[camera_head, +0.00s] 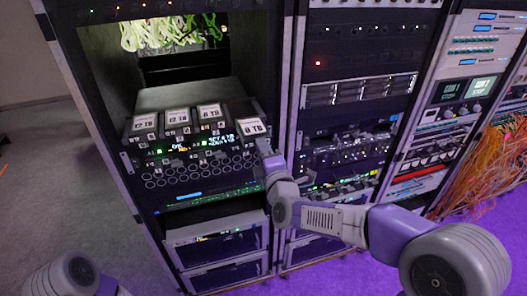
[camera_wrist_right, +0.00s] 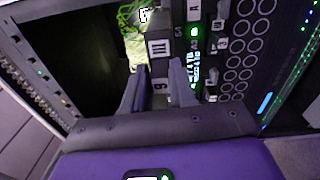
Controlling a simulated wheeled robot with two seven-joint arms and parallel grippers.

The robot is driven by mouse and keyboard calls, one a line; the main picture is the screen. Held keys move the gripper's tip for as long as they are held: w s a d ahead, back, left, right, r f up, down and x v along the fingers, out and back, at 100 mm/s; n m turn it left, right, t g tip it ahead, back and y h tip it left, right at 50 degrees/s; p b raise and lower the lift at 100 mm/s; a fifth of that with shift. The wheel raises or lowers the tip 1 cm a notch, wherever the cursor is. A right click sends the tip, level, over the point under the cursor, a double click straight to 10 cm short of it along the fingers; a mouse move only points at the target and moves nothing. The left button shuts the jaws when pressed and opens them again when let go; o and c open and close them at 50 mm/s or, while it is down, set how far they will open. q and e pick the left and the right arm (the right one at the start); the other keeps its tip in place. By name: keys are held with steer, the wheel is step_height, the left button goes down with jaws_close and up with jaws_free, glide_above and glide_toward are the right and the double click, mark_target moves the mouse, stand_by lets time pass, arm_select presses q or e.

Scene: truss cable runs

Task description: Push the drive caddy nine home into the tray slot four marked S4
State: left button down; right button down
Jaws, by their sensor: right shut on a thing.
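My right gripper (camera_head: 262,148) is at the right front of the open tray (camera_head: 190,97). It is shut on a drive caddy (camera_head: 251,127) with a white "8 TB" label. I cannot read an S4 mark. My left gripper is out of view; only part of its arm shows at lower left.
Several other caddies (camera_head: 177,117) stand in a row to the left, with white labels. A lit display (camera_head: 220,139) and a panel of round holes (camera_head: 185,172) are below them. The rack's upright post (camera_head: 288,70) is close on the right. Carpet at left is clear.

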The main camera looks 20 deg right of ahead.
mark_target(250, 125)
steer(key=shift+w, duration=1.35)
steer(key=shift+w, duration=0.2)
steer(key=shift+w+a, duration=0.1)
steer(key=shift+w, duration=1.15)
steer(key=shift+w, duration=0.1)
steer(key=shift+w+p, duration=0.75)
steer(key=shift+w, duration=2.25)
steer(key=shift+w+a, duration=0.1)
steer(key=shift+w, duration=0.05)
steer(key=shift+w, duration=0.5)
